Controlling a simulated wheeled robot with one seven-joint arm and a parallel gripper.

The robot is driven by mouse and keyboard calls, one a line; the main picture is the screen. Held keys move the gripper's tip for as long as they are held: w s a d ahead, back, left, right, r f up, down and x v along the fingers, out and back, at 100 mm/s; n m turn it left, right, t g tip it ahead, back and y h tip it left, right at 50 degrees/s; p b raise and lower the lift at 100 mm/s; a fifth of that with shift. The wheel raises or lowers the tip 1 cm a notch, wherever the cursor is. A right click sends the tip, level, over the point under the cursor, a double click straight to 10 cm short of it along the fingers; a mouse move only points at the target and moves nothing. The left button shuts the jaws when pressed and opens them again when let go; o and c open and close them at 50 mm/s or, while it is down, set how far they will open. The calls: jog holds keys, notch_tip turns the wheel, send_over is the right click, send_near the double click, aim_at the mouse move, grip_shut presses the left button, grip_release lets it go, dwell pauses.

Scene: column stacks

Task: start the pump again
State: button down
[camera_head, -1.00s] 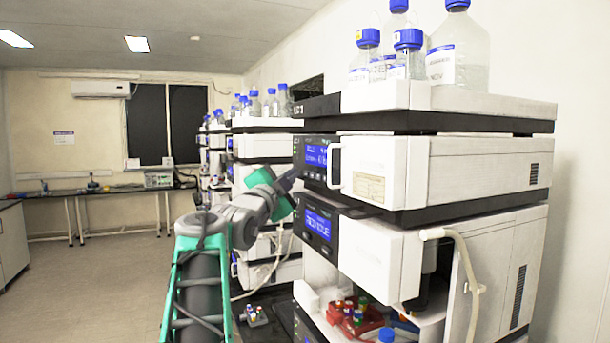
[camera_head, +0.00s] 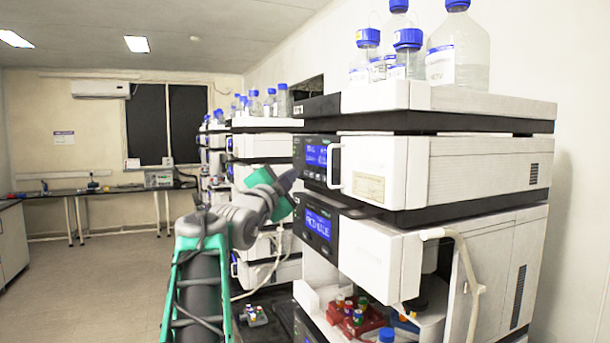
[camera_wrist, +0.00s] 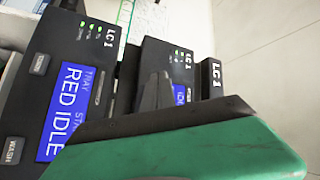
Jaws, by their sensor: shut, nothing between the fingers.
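A stack of white lab modules stands at the right in the head view. Its upper module has a dark front panel (camera_head: 315,165) with a blue screen, partly unreadable. The panel below (camera_head: 317,222) has another blue screen. In the wrist view, one panel reads RED IDLE on its screen (camera_wrist: 70,110) and has a WASH button (camera_wrist: 14,150). Beside it, a panel labelled LC1 (camera_wrist: 172,55) has green lights and a blue screen showing IDL, the rest hidden. My gripper (camera_wrist: 155,92) is shut and empty in front of this panel, covering part of it. It also shows in the head view (camera_head: 288,180); contact is unclear.
Blue-capped bottles (camera_head: 408,55) stand on top of the stack. A white handle (camera_head: 333,165) sticks out beside the upper panel. A pale tube (camera_head: 465,260) hangs on the lower module. A red rack (camera_head: 350,312) holds small vials. The floor (camera_head: 100,285) at the left is clear.

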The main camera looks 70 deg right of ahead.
jog(key=shift+s+d+b, duration=0.3)
jog(key=shift+b, duration=0.05)
jog(key=shift+s+d, duration=0.3)
dwell(0.8)
jog(key=shift+w, duration=0.1)
jog(key=shift+w+a+b, duration=0.5)
jog(key=shift+a+b, duration=0.1)
jog(key=shift+b, duration=0.1)
jog(key=w+a+b, duration=0.1)
jog(key=w+a, duration=0.2)
jog(key=shift+w+a, duration=0.25)
dwell(0.9)
